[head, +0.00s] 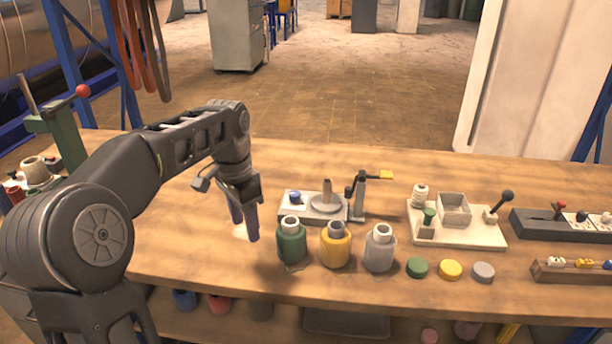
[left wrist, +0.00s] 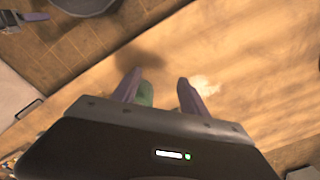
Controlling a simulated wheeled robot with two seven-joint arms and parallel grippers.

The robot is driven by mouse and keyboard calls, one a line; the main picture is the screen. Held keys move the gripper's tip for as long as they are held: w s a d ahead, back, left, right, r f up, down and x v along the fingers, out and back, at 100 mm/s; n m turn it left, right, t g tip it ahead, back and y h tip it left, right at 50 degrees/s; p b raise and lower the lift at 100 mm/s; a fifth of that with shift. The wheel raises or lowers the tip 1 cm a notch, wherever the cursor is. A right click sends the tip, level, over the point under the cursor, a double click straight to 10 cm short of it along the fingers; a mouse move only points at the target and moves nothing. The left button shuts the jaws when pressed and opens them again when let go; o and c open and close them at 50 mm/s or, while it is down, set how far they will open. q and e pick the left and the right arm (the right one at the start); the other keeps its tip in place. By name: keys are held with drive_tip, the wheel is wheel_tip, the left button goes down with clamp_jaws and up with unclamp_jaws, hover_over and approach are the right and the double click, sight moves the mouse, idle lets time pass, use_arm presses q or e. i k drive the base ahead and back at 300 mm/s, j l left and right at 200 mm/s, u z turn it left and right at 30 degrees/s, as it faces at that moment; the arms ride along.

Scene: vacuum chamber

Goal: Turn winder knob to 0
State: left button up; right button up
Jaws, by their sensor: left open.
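A small grey-based device (head: 325,209) stands at the middle of the table. It has a blue knob (head: 295,196) at its left end, a round plate with an upright post, and a crank arm with a yellow grip (head: 386,174) at its right. I cannot tell for sure which part is the winder knob, nor read any scale. My left gripper (head: 245,226) points down, open, just left of the device and the green bottle (head: 291,243). In the left wrist view its fingers (left wrist: 157,88) are apart, with a green thing (left wrist: 146,94) partly hidden behind the left finger.
Yellow (head: 335,247) and grey (head: 379,250) bottles stand right of the green one, with several coloured caps beyond. A cream board (head: 470,238) with a lever and a dark switch strip (head: 555,229) are farther right. A white patch (left wrist: 206,85) lies near my fingers.

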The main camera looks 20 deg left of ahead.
sight(295, 196)
drive_tip(key=i, duration=0.85)
